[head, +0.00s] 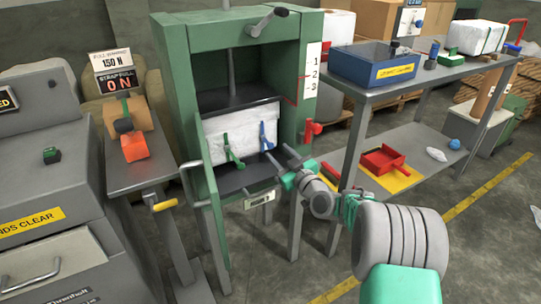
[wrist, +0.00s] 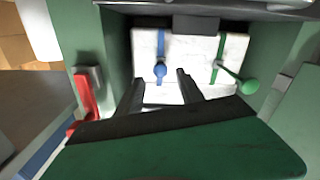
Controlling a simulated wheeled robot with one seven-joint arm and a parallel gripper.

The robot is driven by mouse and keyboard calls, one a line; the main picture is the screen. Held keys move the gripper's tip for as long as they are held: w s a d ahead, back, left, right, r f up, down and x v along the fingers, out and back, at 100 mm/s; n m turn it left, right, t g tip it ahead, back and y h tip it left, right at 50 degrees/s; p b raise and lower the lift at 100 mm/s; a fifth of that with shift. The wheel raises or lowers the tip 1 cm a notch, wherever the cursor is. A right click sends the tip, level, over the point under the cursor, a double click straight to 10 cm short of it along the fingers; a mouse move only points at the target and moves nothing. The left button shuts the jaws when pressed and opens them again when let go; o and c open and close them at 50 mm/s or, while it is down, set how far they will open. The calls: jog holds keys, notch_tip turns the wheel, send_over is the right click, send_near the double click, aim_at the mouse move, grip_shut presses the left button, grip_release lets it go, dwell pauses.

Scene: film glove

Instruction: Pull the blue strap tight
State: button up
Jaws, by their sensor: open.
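A white wrapped bale (head: 232,134) sits in the green press. The blue strap (head: 263,136) runs down its right front in the head view, with a slanting blue tail. In the wrist view, where sides look reversed, the blue strap (wrist: 161,44) is at left and ends in a blue ball (wrist: 159,70). My gripper (head: 279,159) is in front of the press. In the wrist view its open fingers (wrist: 160,77) stand either side of the ball's line, with nothing visibly clamped. Contact cannot be told.
A green strap (head: 229,143) with a green ball (wrist: 251,86) hangs beside the blue one. A red latch (head: 311,131) is on the press's right post. A sign (head: 117,83) reads strap pull 0 N. A grey bench (head: 400,88) stands close at right.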

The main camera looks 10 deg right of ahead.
aim_at(271, 147)
jog(key=x, duration=0.6)
jog(key=shift+b, duration=0.3)
jog(key=shift+c, duration=0.6)
grip_shut()
dwell(0.4)
